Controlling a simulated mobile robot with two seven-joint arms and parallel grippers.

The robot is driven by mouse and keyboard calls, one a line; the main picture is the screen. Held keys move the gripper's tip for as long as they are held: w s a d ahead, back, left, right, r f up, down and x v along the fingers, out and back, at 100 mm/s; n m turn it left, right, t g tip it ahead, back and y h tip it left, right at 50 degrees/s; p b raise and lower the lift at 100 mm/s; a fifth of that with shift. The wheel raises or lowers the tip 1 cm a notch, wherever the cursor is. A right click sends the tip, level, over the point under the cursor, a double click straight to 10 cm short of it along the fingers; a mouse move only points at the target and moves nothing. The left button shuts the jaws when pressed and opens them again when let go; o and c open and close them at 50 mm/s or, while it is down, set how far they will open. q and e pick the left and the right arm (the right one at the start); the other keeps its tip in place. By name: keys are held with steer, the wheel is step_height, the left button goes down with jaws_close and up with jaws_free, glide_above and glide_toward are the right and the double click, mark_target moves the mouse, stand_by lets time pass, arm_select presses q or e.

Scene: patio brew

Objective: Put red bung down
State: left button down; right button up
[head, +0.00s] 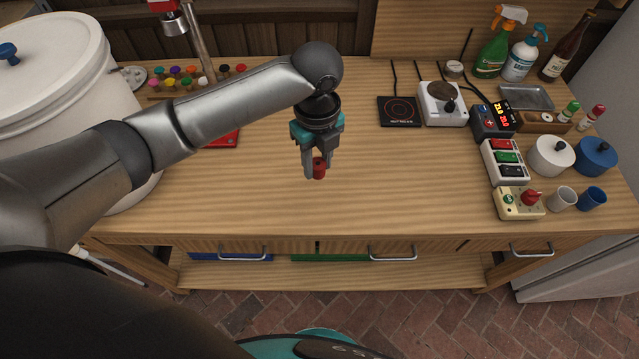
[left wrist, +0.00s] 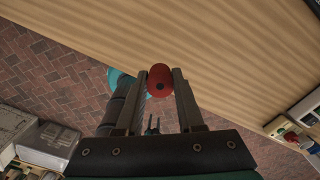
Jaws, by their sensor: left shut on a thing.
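The red bung (head: 319,168) is a small red stopper with a dark hole in its end. It is held between the fingertips of my left gripper (head: 314,172), over the middle of the wooden bench top. In the left wrist view the bung (left wrist: 160,80) sits between the two grey fingers of the gripper (left wrist: 160,90), which are shut on it. I cannot tell how far it is above the bench. My right gripper is not in view.
The bench top (head: 240,200) is clear around the gripper. A large white vessel (head: 60,90) stands at the left. A black hot plate (head: 399,111) and a white stirrer (head: 441,105) stand behind to the right. A white switch box (head: 503,160) and a white pot (head: 550,157) stand at the right.

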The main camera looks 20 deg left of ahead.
mark_target(318, 199)
arm_select(q)
step_height(318, 199, down, 10)
steer(key=shift+f+b, duration=0.25)
steer(key=shift+b, duration=0.5)
steer(key=shift+f, duration=0.15)
steer(key=c, duration=0.5)
jaws_free()
step_height(318, 199, up, 12)
steer(key=shift+r+p, duration=0.2)
steer(key=shift+p, duration=0.8)
